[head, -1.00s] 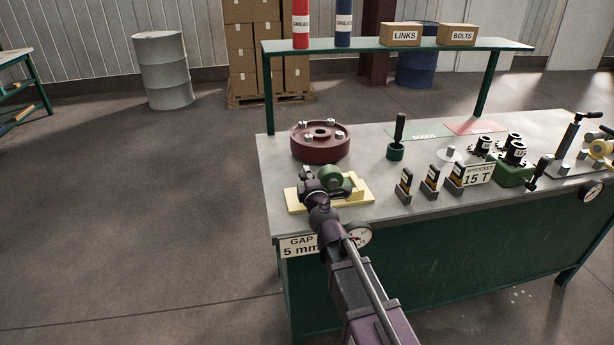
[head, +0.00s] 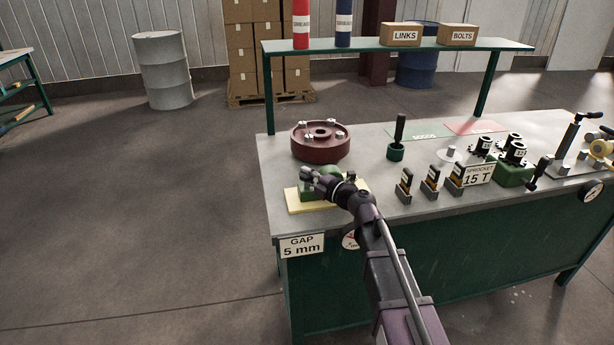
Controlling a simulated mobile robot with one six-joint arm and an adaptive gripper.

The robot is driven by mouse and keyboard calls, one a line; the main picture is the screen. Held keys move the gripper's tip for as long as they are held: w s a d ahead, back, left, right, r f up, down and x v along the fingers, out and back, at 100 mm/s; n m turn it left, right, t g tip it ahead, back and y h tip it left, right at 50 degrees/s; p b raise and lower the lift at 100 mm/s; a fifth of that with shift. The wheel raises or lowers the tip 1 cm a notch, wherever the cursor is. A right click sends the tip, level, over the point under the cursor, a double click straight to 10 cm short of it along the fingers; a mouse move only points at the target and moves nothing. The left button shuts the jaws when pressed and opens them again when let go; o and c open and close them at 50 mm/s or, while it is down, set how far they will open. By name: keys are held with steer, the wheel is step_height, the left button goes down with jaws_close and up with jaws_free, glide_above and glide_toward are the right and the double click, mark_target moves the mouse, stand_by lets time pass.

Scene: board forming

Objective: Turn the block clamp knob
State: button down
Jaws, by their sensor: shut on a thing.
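The block clamp is a green fixture (head: 305,190) on a pale yellow base plate (head: 312,207), at the near left of the bench in the head view. My gripper (head: 312,178) is over the fixture, reaching in from the right with its fingers pointing left. It is shut on the clamp knob, which is mostly hidden by the fingers and wrist. The knob's exact angle cannot be seen.
A dark red flanged disc (head: 321,150) with bolts sits just behind the clamp. A "GAP 5 mm" sign (head: 302,246) hangs at the front edge beside a partly hidden dial. Yellow-black gauges (head: 405,186) stand to the right. A shelf (head: 390,45) spans the back.

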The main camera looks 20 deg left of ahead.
steer(key=shift+g, duration=0.3)
steer(key=c, duration=0.5)
jaws_free()
steer(key=shift+d, duration=0.1)
steer(key=v, duration=1.1)
steer(key=shift+s+d+f, duration=0.1)
steer(key=shift+s+d, duration=0.1)
steer(key=shift+d, duration=0.1)
